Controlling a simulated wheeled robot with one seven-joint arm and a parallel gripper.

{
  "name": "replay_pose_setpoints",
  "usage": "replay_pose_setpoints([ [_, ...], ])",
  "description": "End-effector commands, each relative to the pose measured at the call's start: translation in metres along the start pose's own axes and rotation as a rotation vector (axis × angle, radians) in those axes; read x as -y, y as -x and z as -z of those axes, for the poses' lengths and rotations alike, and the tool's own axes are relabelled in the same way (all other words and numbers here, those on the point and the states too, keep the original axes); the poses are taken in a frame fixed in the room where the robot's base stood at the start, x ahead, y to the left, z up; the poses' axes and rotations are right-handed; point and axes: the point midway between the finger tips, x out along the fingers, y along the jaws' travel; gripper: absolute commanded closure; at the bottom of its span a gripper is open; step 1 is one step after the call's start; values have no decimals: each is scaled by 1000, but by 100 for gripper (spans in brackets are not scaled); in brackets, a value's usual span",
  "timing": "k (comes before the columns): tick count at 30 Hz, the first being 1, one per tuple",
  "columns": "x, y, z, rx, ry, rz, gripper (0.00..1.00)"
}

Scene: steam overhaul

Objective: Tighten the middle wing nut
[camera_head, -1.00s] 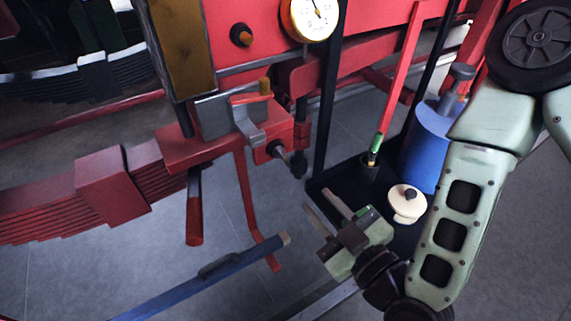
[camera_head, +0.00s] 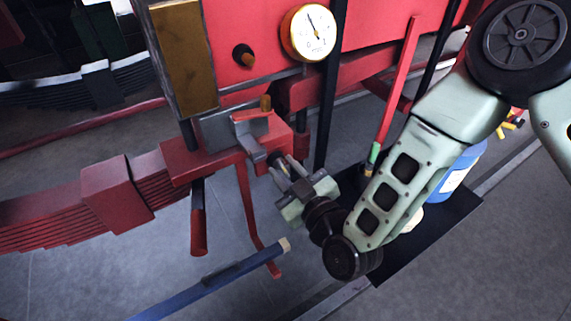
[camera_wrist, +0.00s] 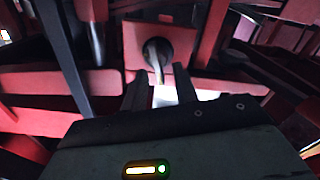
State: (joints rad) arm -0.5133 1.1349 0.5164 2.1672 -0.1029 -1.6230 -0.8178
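My gripper (camera_head: 284,168) is at the lower right of the red clamp block (camera_head: 277,140), its two fingers apart and pointing toward the block. In the wrist view my gripper (camera_wrist: 160,88) is open, with a gap between the fingers. A short metal stem (camera_wrist: 154,58) stands out from a dark round seat on a red plate (camera_wrist: 132,38), just ahead of that gap. I cannot tell whether the fingers touch it. No wing shape shows clearly, and the fingers partly cover this spot in the head view.
A grey crank-like lever (camera_head: 250,135) lies on the block. A pressure gauge (camera_head: 308,32) is above. A red hanging handle (camera_head: 198,225) and a blue bar (camera_head: 215,278) are lower left. A black tray (camera_head: 425,245) with a blue container (camera_head: 458,175) stands right, partly behind my arm.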

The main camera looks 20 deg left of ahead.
Motion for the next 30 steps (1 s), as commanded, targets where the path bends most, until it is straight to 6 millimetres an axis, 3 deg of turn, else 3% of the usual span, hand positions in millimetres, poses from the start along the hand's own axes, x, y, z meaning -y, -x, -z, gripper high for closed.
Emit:
replay_pose_setpoints([
  [9,0,-3,0,0,0,0,71],
  [12,0,-3,0,0,0,0,96],
  [13,0,-3,0,0,0,0,100],
  [23,0,-3,-2,0,-26,0,100],
  [30,-1,-2,-5,0,-146,0,100],
])
